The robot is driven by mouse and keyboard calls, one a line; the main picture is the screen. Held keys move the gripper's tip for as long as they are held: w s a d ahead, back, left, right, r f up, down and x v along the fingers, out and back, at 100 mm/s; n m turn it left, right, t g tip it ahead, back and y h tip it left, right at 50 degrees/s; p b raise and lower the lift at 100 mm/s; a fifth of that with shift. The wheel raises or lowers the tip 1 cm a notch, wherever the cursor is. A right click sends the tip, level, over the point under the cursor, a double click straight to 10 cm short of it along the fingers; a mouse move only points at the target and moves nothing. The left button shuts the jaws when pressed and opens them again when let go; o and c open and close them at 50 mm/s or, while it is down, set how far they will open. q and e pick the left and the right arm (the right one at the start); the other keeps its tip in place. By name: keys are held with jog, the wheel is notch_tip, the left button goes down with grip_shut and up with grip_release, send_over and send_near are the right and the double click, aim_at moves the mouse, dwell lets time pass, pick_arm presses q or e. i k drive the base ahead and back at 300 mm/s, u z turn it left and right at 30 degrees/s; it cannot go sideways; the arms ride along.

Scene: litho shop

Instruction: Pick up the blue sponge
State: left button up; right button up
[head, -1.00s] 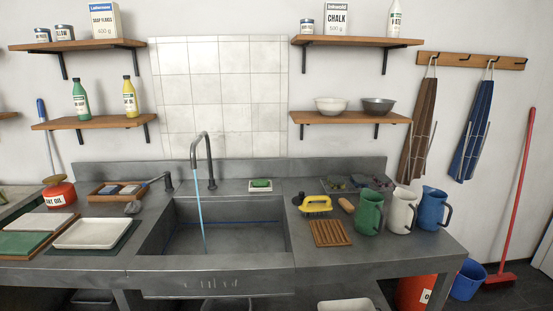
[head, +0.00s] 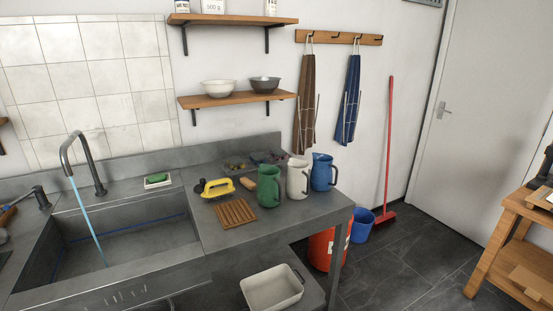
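I see no blue sponge clearly in the head view. A green block (head: 156,178), soap or sponge, lies in a small white dish behind the sink (head: 190,240). A yellow-handled tool (head: 215,188) stands on the counter right of the sink. Neither of my grippers is in view.
A wooden slatted rack (head: 235,213), a green jug (head: 268,187), a white jug (head: 298,180) and a blue jug (head: 322,173) stand on the right counter. A white basin (head: 272,288) sits below. A blue bucket (head: 359,226) and red broom (head: 388,150) stand beyond. Dark floor lies open at right.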

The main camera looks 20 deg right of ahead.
aim_at(257, 158)
jog(key=z, duration=1.35)
jog(key=i, duration=1.75)
jog(key=u, duration=2.65)
